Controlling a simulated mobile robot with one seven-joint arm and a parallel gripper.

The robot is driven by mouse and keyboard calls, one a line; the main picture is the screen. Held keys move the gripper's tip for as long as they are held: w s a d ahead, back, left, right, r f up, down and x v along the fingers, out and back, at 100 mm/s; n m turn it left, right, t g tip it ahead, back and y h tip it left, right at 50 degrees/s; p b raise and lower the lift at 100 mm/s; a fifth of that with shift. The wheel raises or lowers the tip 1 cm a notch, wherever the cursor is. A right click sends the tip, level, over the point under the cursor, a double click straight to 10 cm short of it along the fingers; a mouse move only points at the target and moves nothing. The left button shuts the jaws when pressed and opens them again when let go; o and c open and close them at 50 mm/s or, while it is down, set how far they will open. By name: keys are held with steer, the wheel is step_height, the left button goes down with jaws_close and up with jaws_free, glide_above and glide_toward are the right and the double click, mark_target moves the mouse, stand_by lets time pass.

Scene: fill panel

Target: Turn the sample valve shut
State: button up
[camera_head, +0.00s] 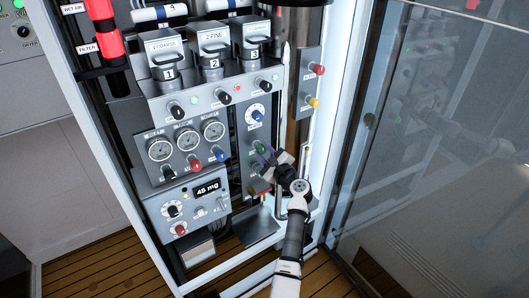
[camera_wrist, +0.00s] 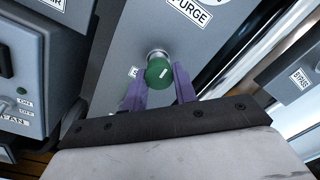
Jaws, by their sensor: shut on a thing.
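A round green knob (camera_wrist: 159,71) with a small white mark sticks out of a grey panel on a short metal stem. My gripper (camera_wrist: 160,88) is shut on it, with one purple finger on each side. In the head view the green knob (camera_head: 261,147) is partly hidden by my gripper (camera_head: 267,155). A label left of the knob is mostly covered, so I cannot read whether this is the sample valve. The PURGE label (camera_wrist: 189,12) is above it.
A blue knob (camera_head: 257,115) under a dial sits above the green one. Red and yellow knobs (camera_head: 314,102) are on a strip to the right. A glass door (camera_head: 440,150) stands open at right.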

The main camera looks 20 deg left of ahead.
steer(key=shift+f, duration=0.15)
steer(key=o, duration=1)
steer(key=shift+c, duration=0.2)
steer(key=shift+d, duration=0.1)
steer(key=b+v, duration=0.3)
steer(key=v, duration=1)
steer(key=shift+s+d+b, duration=0.25)
steer(key=shift+d+b, duration=0.05)
